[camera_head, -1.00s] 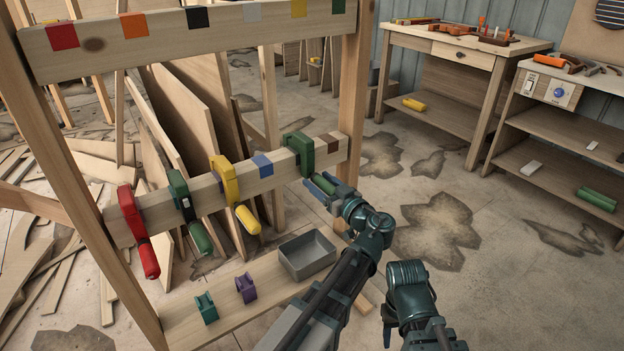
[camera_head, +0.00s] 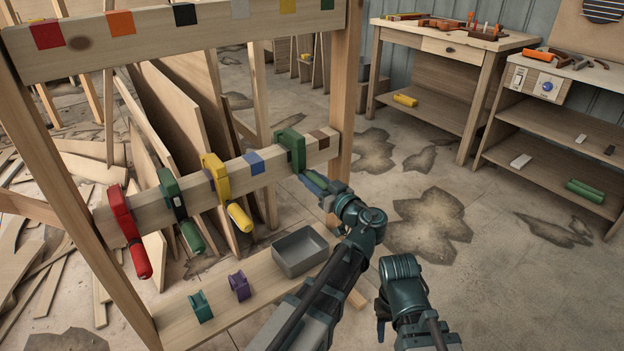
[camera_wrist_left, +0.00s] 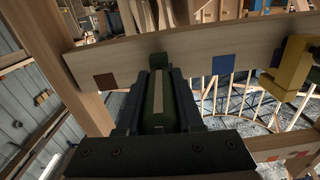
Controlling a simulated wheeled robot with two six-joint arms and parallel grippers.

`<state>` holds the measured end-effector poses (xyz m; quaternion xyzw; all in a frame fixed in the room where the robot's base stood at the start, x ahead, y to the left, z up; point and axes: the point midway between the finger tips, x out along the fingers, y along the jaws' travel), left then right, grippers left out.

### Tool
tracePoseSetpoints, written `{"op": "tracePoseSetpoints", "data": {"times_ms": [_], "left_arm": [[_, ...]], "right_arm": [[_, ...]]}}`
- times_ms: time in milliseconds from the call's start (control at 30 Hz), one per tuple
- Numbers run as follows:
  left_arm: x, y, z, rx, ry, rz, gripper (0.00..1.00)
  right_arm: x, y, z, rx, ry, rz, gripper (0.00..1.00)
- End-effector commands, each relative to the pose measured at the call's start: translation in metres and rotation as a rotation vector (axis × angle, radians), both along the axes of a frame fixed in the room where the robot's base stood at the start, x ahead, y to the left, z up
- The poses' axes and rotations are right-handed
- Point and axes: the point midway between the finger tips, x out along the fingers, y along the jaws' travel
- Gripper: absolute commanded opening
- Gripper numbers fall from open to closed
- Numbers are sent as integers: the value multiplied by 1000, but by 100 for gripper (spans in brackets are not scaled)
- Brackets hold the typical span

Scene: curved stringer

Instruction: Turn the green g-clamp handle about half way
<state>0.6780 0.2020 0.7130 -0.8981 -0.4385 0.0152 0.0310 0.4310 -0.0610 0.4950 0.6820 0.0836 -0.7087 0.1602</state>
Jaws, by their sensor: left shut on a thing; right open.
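The green g-clamp (camera_head: 292,152) sits on the right part of the middle beam (camera_head: 326,146). My left gripper (camera_head: 317,186) is at its handle, which is mostly hidden by the fingers in the head view. In the left wrist view the gripper (camera_wrist_left: 158,100) is shut on the green handle (camera_wrist_left: 157,105), with a finger on each side. A pale strip runs along the handle. My right gripper (camera_head: 382,314) is low, right of the left arm and away from the clamps; its fingers are largely hidden.
A yellow clamp (camera_head: 215,177), a darker green clamp (camera_head: 170,190) and a red clamp (camera_head: 122,212) hang farther left. A grey bin (camera_head: 300,252), purple piece (camera_head: 239,286) and teal piece (camera_head: 200,307) are on the lower shelf (camera_head: 180,325). Floor to the right is clear.

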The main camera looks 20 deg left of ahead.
Motion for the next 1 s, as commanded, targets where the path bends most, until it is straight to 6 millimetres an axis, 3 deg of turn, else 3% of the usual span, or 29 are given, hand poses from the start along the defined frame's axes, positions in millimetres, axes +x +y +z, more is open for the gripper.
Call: {"op": "tracePoseSetpoints", "data": {"times_ms": [1000], "left_arm": [[-1,1,1,566,725,0,0]], "right_arm": [[0,0,1,0,0,0,50]]}}
